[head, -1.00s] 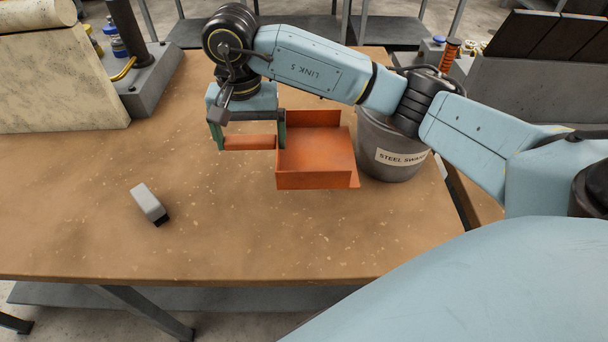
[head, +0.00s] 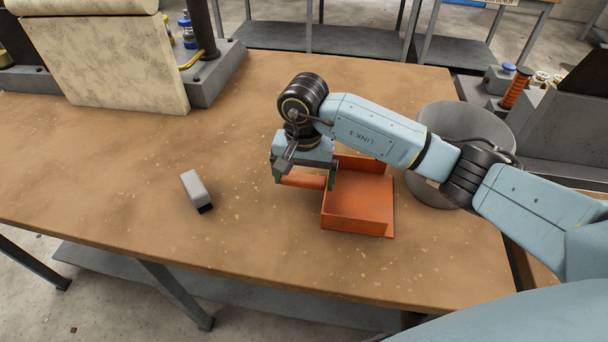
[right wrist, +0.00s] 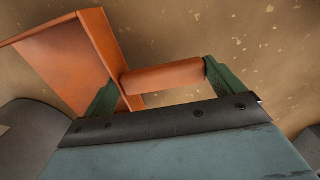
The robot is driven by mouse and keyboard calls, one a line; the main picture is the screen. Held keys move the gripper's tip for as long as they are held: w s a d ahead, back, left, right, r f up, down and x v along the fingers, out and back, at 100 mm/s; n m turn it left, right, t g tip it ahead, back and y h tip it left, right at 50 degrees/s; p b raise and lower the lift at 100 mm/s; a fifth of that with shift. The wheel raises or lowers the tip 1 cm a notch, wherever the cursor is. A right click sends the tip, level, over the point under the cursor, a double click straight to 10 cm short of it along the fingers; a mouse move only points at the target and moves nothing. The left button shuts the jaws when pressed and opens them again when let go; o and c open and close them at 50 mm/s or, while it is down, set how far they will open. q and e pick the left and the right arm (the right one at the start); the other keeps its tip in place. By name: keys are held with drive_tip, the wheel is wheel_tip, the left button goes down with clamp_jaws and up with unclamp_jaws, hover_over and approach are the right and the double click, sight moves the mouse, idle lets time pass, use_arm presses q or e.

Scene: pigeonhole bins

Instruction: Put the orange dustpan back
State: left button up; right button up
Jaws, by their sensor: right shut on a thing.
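The orange dustpan (head: 358,205) is over the brown workbench (head: 130,205), its pan to the right and its handle to the left. I cannot tell whether it rests on the bench or is just above it. My right gripper (head: 303,182) is shut on the dustpan's handle. In the right wrist view, the green fingers of my right gripper (right wrist: 160,88) stand at the two ends of the round handle (right wrist: 165,77), and the pan (right wrist: 75,62) is at upper left. My left gripper is not in view.
A grey brush-like block (head: 196,190) lies on the bench at left. A grey bucket (head: 440,190) stands right of the dustpan, partly behind my arm. A grey machine with a pale slab (head: 105,65) is at back left. The bench's front middle is clear.

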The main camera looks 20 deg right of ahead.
drive_tip(key=shift+f, duration=0.15)
drive_tip(key=o, duration=0.9)
wheel_tip(320, 180, up, 12)
drive_tip(key=shift+r+p, duration=0.15)
drive_tip(key=shift+p, duration=0.15)
